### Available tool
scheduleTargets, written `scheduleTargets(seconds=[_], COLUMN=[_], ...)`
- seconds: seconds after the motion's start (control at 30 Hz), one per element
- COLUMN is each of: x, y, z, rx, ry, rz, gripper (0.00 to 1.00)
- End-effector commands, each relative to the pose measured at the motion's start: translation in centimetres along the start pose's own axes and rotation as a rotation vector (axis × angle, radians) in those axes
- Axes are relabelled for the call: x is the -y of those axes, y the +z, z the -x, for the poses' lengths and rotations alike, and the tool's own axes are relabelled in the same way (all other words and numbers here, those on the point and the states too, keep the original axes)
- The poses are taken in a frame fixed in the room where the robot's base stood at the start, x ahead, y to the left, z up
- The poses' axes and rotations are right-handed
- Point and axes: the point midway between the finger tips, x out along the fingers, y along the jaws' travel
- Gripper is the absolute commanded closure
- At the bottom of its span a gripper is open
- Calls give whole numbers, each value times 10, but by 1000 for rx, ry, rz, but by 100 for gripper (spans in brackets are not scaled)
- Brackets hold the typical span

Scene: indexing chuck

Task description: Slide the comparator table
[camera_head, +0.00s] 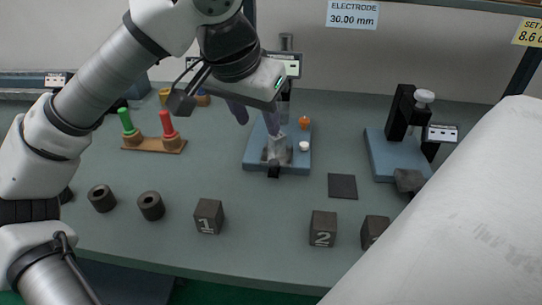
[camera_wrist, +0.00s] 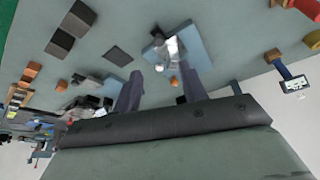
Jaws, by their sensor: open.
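A bench instrument stands at the middle of the bench in the head view, with a blue base (camera_head: 256,161), an upright post and a small display behind. A shiny grey block (camera_head: 277,150) sits on this base, with a dark tab at its front. An orange knob (camera_head: 305,122) and a white knob (camera_head: 304,146) are at its right side. Nothing labels it as the comparator. My gripper (camera_head: 255,120) is open and empty over the instrument's back part. In the wrist view the block (camera_wrist: 172,47) lies beyond my open fingers (camera_wrist: 160,74). Contact cannot be told.
A second blue-based instrument (camera_head: 393,160) with a black column stands to the right. A dark square pad (camera_head: 342,186) lies between them. Cubes, including cube 1 (camera_head: 208,216) and cube 2 (camera_head: 323,229), line the front. Dark rings (camera_head: 150,206) and a wooden peg holder (camera_head: 153,145) are left.

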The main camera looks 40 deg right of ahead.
Motion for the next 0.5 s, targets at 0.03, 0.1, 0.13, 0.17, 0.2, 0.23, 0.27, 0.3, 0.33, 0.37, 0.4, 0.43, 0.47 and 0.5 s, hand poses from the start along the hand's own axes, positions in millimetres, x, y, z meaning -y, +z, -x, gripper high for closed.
scheduleTargets(seconds=[0.03,0.1,0.13,0.17,0.2,0.23,0.27,0.3,0.33,0.37,0.4,0.43,0.47,0.5], x=[-1,-1,-1,-1,-1,-2,-2,-2,-2,-2,-2,-2,-2,-3], y=[0,0,0,0,1,1,1,0,0,0,0,0,0,0], z=[-8,-20,-26,-32,-41,-48,-54,-63,-70,-76,-84,-89,-95,-101], rx=[1,0,0,0,1,0,0,-1,-1,-1,-2,-1,-1,-1], ry=[4,7,8,8,9,9,9,10,10,11,10,10,10,10], rz=[-1,0,0,1,1,1,1,2,2,1,2,1,2,1], gripper=[57,57,57,57,57,57,57,57,57,57,57,57,57,57])
